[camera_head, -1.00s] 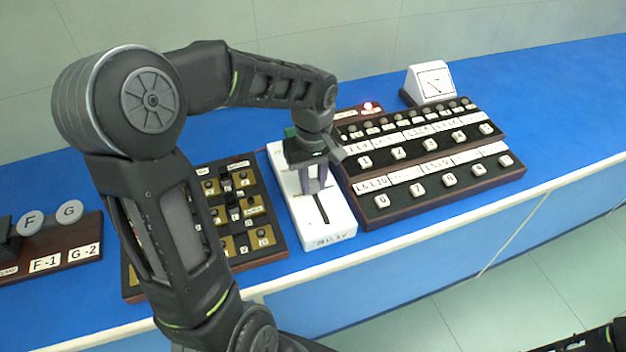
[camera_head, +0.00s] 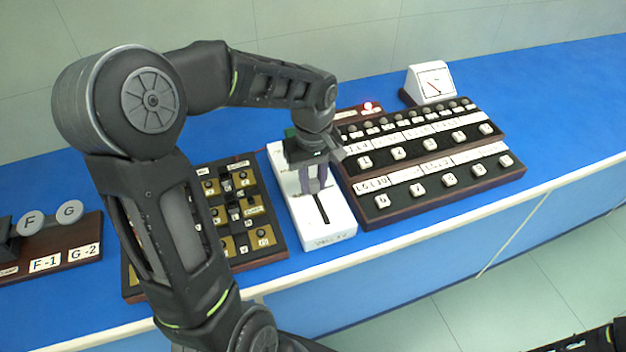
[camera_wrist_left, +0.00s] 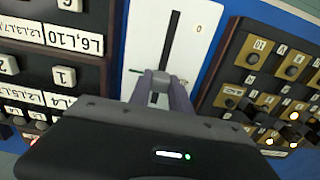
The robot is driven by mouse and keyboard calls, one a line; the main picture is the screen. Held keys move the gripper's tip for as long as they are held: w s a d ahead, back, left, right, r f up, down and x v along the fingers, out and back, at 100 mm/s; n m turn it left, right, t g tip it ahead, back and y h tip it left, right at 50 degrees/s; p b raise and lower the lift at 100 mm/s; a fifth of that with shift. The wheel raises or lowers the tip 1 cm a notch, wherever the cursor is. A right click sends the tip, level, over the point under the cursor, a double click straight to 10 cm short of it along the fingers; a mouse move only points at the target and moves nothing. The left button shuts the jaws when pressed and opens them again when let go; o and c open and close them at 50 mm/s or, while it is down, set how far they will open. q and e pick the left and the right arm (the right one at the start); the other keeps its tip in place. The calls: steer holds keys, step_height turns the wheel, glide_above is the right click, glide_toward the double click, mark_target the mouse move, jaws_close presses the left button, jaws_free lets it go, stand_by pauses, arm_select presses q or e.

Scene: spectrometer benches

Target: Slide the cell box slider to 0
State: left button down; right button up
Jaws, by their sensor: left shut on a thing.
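The cell box (camera_head: 327,231) is a white box with a dark slot running along its top, on the blue bench. In the left wrist view the box (camera_wrist_left: 144,32) shows its slot and a "0" label near the top of the picture. My left gripper (camera_head: 313,188) comes down over the slot from above. In the left wrist view its fingers (camera_wrist_left: 160,88) are shut on a small grey slider knob (camera_wrist_left: 158,98) in the slot. The slot runs on clear beyond the fingers toward the "0" side. The box's far part is partly hidden by the gripper.
A stepped panel (camera_head: 372,215) with numbered knobs stands close on the right. A panel with brass plates (camera_head: 262,213) stands close on the left. A white meter (camera_head: 431,83) stands behind. A board with F and G discs (camera_head: 70,212) lies far left.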

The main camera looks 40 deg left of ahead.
mark_target(327, 221)
arm_select(q)
steer(key=shift+d, duration=0.1)
steer(key=shift+s+d+f, duration=0.1)
steer(key=shift+s+d, duration=0.15)
steer(key=shift+d, duration=0.05)
steer(key=s+d, duration=0.1)
steer(key=d, duration=0.1)
steer(key=s+d+b, duration=0.2)
steer(key=s+d, duration=0.1)
steer(key=shift+d, duration=0.35)
steer(key=shift+s+d, duration=0.15)
steer(key=shift+d, duration=0.05)
steer(key=c, duration=1.3)
jaws_free()
steer(key=shift+d, duration=0.15)
steer(key=shift+o, duration=0.5)
step_height(327, 221, up, 8)
steer(key=shift+b, duration=0.4)
